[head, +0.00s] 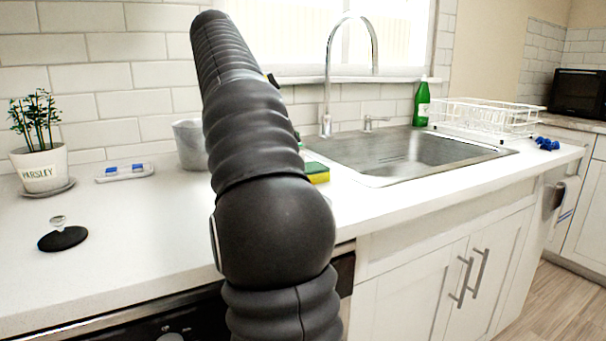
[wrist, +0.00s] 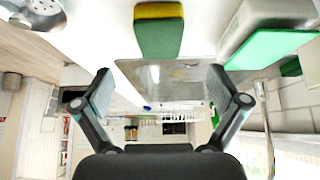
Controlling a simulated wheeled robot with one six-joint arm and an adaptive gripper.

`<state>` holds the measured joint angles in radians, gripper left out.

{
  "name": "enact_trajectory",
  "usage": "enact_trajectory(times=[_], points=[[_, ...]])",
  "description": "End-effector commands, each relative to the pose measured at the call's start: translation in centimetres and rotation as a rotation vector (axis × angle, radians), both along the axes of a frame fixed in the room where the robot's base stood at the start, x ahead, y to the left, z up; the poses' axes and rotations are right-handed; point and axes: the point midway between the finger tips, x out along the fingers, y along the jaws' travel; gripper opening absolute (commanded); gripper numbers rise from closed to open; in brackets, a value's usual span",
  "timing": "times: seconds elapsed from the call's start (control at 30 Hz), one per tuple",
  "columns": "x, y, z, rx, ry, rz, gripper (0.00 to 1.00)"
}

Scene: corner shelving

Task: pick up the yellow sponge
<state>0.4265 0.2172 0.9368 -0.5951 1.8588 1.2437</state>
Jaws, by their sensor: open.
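The yellow sponge (head: 317,173) has a green layer and lies on the white counter just left of the sink, partly hidden behind my arm in the head view. In the wrist view the sponge (wrist: 158,32) is at the top centre, with its yellow and green sides showing. My gripper (wrist: 161,88) is open, with its two fingers spread wide and nothing between them. The sponge appears beyond the fingertips, apart from them. My gripper is hidden in the head view.
The steel sink (head: 410,150) and its tall faucet (head: 327,85) are right of the sponge. A grey container (head: 188,145) stands left of my arm. A green bottle (head: 421,102) and white dish rack (head: 485,116) are behind the sink. A parsley pot (head: 40,167) stands at left.

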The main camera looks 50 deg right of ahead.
Motion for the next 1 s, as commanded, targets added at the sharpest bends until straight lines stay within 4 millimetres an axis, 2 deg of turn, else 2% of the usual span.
enact_trajectory(times=[0.23,0.47,0.8,1.0], points=[[-0.6,-1.7,-2.9,0.001,0.001,0.000,0.97],[-0.7,-2.4,-4.0,0.001,-0.001,0.003,0.97],[-1.6,-5.0,-7.3,0.001,-0.001,0.002,0.97],[-1.7,-5.3,-7.8,0.000,-0.001,0.003,0.97]])
